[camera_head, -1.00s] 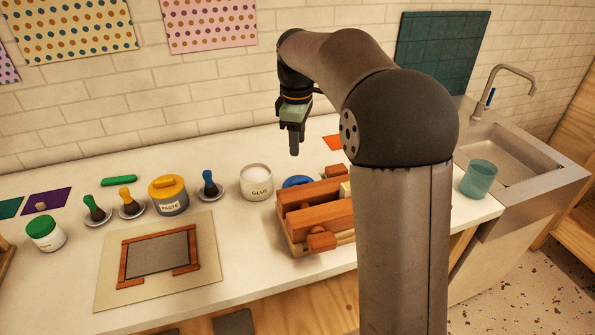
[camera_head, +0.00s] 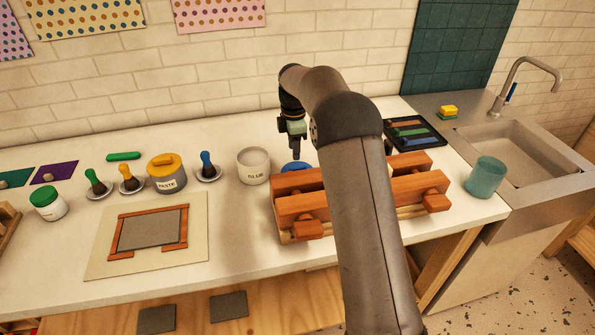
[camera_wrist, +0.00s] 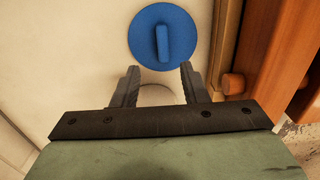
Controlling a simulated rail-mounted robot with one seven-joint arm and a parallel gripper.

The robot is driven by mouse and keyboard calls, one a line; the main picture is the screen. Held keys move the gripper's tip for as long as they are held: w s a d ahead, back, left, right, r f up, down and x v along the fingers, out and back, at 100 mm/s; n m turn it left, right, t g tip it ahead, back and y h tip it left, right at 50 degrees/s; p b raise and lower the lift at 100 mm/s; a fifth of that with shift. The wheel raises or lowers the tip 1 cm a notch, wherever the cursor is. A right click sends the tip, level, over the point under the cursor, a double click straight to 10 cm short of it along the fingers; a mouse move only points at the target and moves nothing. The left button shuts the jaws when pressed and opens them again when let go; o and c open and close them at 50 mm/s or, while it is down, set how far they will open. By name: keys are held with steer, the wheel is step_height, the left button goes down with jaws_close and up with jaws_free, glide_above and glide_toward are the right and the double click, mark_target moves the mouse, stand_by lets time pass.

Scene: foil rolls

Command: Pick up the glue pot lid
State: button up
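The glue pot lid is a round blue disc with a raised bar handle (camera_wrist: 178,37); in the head view its blue edge (camera_head: 292,167) shows on the counter, between the glue pot and the wooden rack, partly hidden. The open white pot marked GLUE (camera_head: 253,166) stands just left of it. My gripper (camera_wrist: 160,72) is open and empty in the wrist view, its two fingers apart just short of the lid. In the head view my gripper (camera_head: 296,155) points down above the lid. I cannot tell the exact height.
A wooden rack with orange-brown blocks (camera_wrist: 232,84) stands close to the right of the lid. The yellow-lidded paste pot (camera_head: 167,175) and several brushes stand to the left. A teal cup (camera_head: 486,177) is near the sink (camera_head: 520,140).

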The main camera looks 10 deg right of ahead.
mark_target(294, 167)
steer(key=shift+s+f+p, duration=0.15)
steer(key=shift+f+p, duration=0.3)
steer(key=shift+f, duration=1.2)
steer(key=shift+s+f+p, duration=0.1)
steer(key=shift+f+p, duration=0.35)
steer(key=shift+f, duration=1.2)
jaws_close()
